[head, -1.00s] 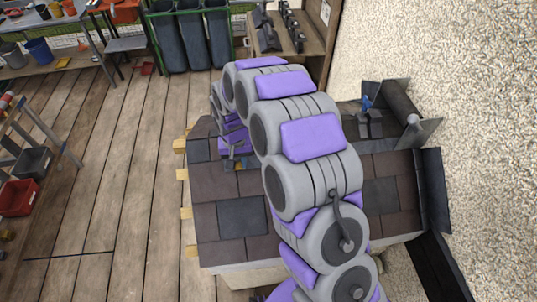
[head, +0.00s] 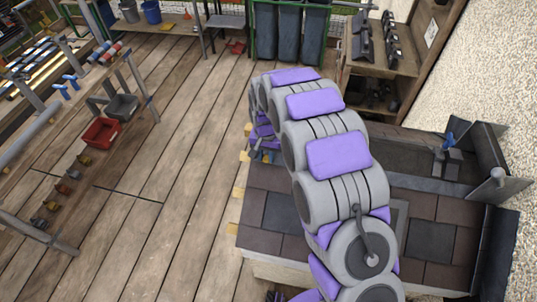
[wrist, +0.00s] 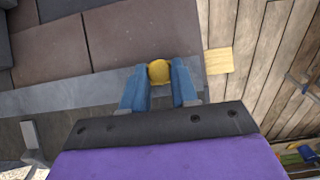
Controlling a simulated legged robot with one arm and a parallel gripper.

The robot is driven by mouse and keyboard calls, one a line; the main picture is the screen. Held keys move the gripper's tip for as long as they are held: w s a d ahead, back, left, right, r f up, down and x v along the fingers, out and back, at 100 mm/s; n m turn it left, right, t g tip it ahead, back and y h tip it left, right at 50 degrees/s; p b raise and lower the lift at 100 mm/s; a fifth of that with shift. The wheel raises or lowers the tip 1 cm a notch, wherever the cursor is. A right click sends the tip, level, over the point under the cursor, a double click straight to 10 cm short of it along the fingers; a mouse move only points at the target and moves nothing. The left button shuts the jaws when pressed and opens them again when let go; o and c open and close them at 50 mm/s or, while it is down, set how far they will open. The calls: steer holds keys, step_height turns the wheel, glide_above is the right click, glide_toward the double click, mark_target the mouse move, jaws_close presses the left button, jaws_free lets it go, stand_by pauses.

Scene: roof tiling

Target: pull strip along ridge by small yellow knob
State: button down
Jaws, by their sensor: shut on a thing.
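In the wrist view, my gripper (wrist: 159,80) has its two blue fingers closed around a small round yellow knob (wrist: 159,72). A grey strip (wrist: 65,98) runs from the left toward the knob, along the edge of the brown tiles (wrist: 135,32). My fingers cover part of the strip near the knob. In the head view, the small tiled roof (head: 262,245) lies below my arm. My gripper end there is at the roof's far left edge, mostly hidden behind my arm, and the knob is not visible.
Pale wooden batten ends (head: 239,191) stick out of the roof's left edge. A dark block with a blue handle (head: 449,146) sits at the roof's right. Wooden shelves (head: 385,65) and dark bins (head: 290,35) stand behind.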

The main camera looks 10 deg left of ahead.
steer(key=c, duration=1.3)
jaws_free()
steer(key=shift+a, duration=0.15)
steer(key=o, duration=0.4)
steer(key=shift+a, duration=0.35)
steer(key=shift+o, duration=0.2)
steer(key=shift+d+r, duration=0.3)
steer(key=shift+r, duration=0.1)
step_height(320, 180, up, 16)
steer(key=shift+a+r+p, duration=0.15)
steer(key=shift+a+p, duration=0.2)
steer(key=shift+p, duration=0.05)
